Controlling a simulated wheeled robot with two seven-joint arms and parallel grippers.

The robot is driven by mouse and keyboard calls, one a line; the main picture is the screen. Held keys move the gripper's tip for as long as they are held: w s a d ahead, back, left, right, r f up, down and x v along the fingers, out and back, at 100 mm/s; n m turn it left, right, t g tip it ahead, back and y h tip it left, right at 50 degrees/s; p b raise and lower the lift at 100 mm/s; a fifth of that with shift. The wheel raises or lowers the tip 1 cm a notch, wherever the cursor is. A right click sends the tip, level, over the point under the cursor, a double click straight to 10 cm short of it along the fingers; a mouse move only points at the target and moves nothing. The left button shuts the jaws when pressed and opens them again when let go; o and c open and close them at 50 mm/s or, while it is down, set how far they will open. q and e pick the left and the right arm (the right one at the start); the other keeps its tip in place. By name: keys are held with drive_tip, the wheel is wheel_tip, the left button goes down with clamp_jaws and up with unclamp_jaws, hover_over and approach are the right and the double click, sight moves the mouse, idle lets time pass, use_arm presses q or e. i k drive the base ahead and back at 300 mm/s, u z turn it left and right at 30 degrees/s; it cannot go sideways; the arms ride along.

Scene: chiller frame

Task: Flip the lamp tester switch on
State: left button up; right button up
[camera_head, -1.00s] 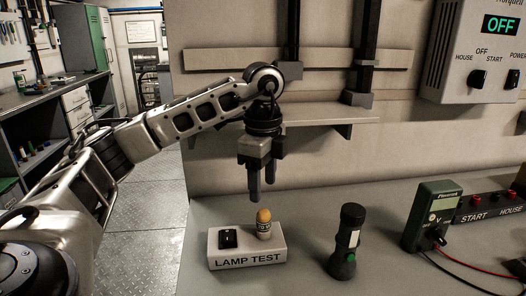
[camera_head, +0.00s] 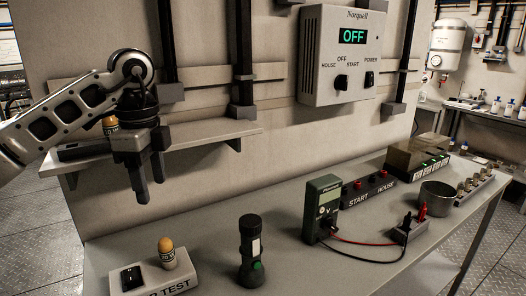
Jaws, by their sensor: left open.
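The lamp tester (camera_head: 181,270) is a pale box marked "TEST" at the lower left of the bench, partly cut by the bottom edge. Its black rocker switch (camera_head: 131,278) is on the top left side. A yellow-orange bulb (camera_head: 167,252) stands upright on the box, right of the switch. My left gripper (camera_head: 147,192) hangs pointing down above and behind the tester, apart from it. Its two dark fingers show a gap and hold nothing. My right gripper is out of view.
A dark flashlight (camera_head: 250,250) stands right of the tester. A green meter (camera_head: 322,208) with red and black leads stands further right. A metal cup (camera_head: 437,195) is at the far right. A shelf (camera_head: 200,137) on the wall lies behind my gripper. A control box (camera_head: 341,55) reads OFF.

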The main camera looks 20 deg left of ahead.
sight(130, 275)
drive_tip(key=k, duration=1)
